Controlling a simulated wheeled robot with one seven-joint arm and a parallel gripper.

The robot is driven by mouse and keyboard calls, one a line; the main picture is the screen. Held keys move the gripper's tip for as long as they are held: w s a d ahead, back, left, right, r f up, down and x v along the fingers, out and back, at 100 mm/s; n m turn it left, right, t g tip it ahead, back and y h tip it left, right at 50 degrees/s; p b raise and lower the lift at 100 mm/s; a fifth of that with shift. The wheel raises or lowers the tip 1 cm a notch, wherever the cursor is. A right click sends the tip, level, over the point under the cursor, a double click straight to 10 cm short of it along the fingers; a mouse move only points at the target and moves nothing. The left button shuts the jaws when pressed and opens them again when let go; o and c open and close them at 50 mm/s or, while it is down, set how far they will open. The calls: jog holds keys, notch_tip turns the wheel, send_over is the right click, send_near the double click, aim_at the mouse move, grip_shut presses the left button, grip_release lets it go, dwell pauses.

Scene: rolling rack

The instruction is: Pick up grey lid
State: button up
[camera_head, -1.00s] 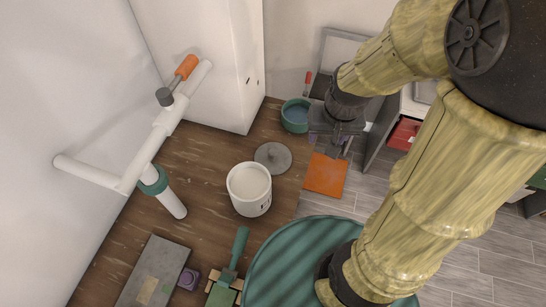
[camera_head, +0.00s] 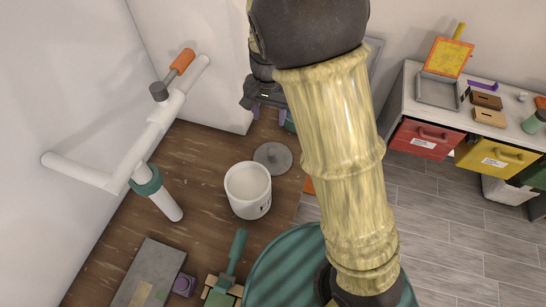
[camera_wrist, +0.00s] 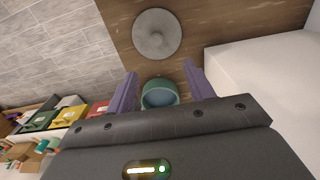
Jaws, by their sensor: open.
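The grey lid (camera_head: 273,157) is a round disc with a small knob. It lies flat on the brown wooden surface behind a white pot (camera_head: 248,188). In the wrist view the lid (camera_wrist: 157,34) is fully visible at the top, beyond my fingertips. My gripper (camera_head: 269,114) has two purple fingers, spread apart, above and behind the lid in the head view. In the wrist view my gripper (camera_wrist: 160,70) is open, and a green round pot (camera_wrist: 160,93) shows between its fingers; nothing is held. My arm hides most of that pot in the head view.
A white wall block (camera_head: 215,70) stands close on the left of my gripper. A white pipe with an orange-handled valve (camera_head: 158,120) is farther left. A grey slab (camera_head: 150,270) and a green-handled tool (camera_head: 237,250) lie in front. A drawer cabinet (camera_head: 425,140) stands right.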

jog(key=p, duration=0.2)
send_over(273, 151)
jog(key=f, duration=0.8)
jog(key=a+f, duration=0.1)
jog(key=f, duration=0.3)
jog(key=shift+s+f, duration=0.1)
jog(key=shift+s, duration=0.05)
jog(key=shift+d+f, duration=0.25)
jog(key=shift+f, duration=0.3)
jog(key=f+p, duration=0.1)
jog(key=f, duration=0.3)
jog(key=shift+d, duration=0.2)
jog(key=shift+c, duration=0.4)
jog(key=c, duration=1)
